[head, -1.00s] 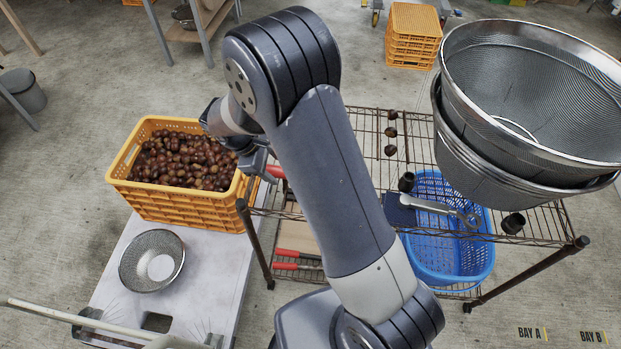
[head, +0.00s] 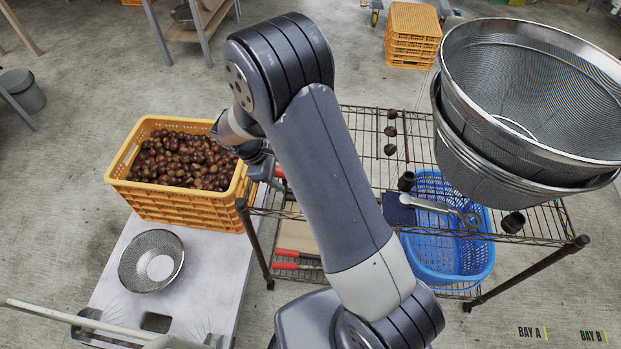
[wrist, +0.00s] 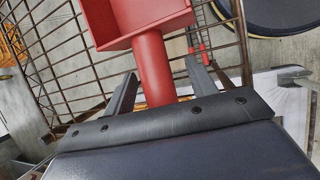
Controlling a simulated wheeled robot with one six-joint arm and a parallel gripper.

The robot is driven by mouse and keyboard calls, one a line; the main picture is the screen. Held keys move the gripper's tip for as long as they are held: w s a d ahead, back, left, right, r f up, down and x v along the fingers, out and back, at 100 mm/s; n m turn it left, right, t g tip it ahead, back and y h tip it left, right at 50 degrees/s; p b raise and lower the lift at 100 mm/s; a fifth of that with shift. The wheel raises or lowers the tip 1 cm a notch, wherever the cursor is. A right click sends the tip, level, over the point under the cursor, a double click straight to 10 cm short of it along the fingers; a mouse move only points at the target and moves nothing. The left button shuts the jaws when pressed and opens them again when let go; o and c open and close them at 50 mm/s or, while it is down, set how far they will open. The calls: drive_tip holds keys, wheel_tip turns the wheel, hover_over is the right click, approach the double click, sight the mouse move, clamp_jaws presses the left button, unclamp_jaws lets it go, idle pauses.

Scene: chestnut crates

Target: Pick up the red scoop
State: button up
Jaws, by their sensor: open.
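The red scoop lies on the wire shelf; its square red bowl (wrist: 135,18) and round handle (wrist: 155,68) show in the wrist view. My gripper (wrist: 160,86) is open, with one finger on each side of the handle. The handle stands between the fingers with gaps visible on both sides, and its near end is hidden behind the gripper body. In the head view only a small red bit of the scoop (head: 279,172) shows beside my gripper (head: 266,170); my arm hides the rest.
The wire shelf (head: 350,120) carries stacked mesh strainers (head: 520,160) at the right and small dark items. A blue basket (head: 450,265) sits lower down. A yellow crate (head: 190,210) of chestnuts stands left of the shelf. Red-handled tools (head: 297,266) lie below.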

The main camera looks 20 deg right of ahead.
drive_tip(key=shift+c, duration=0.5)
clamp_jaws()
